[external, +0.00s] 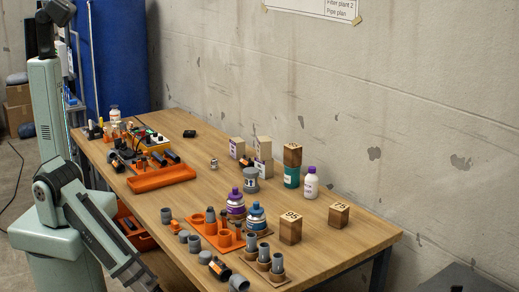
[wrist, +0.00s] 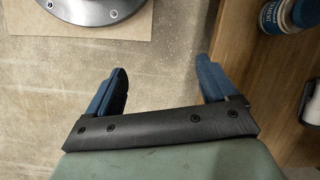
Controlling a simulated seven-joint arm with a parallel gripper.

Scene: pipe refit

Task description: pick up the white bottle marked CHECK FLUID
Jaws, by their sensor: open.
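A white bottle with a purple cap (external: 311,186) stands upright at the back right of the table, near the wall. Another white bottle with an orange-brown cap (external: 114,116) stands at the far left end. The lettering on both is too small to read, so I cannot tell which is marked CHECK FLUID. My gripper (wrist: 163,65) is open and empty in the wrist view, its blue fingers apart over the floor beside the table edge. It is well away from the purple-capped bottle. In the external view my arm hangs low at the table's near left side.
The wooden table (external: 370,235) holds purple (external: 236,202) and blue (external: 256,216) containers, an orange fitting tray (external: 205,232), wooden blocks (external: 291,228) and a teal can (external: 291,178). The table's right end is mostly clear.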

